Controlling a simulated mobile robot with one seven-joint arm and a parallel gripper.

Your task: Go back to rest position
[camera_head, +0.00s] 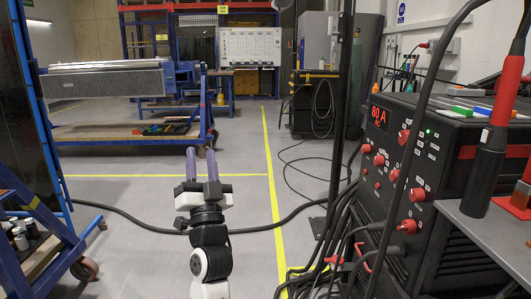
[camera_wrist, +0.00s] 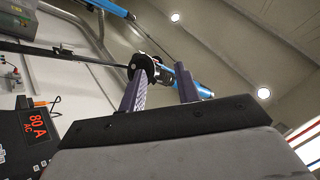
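My gripper (camera_head: 201,152) is in the middle of the head view, at the end of my white and black arm. Its two purple-grey fingers point up and away, with a gap between them. In the wrist view the gripper (camera_wrist: 161,74) also shows its fingers apart, with nothing held between them. The wrist camera looks up toward the ceiling and a wall. A blue and black bar runs behind the fingers there, and its distance is hard to tell.
A black welding machine (camera_head: 430,150) with red knobs stands close on the right, its cables hanging to the floor. A dark post (camera_head: 341,110) stands beside it. A blue-framed trolley (camera_head: 35,240) is at near left. A wheeled workbench (camera_head: 120,135) stands behind. Floor around the gripper is clear except a cable.

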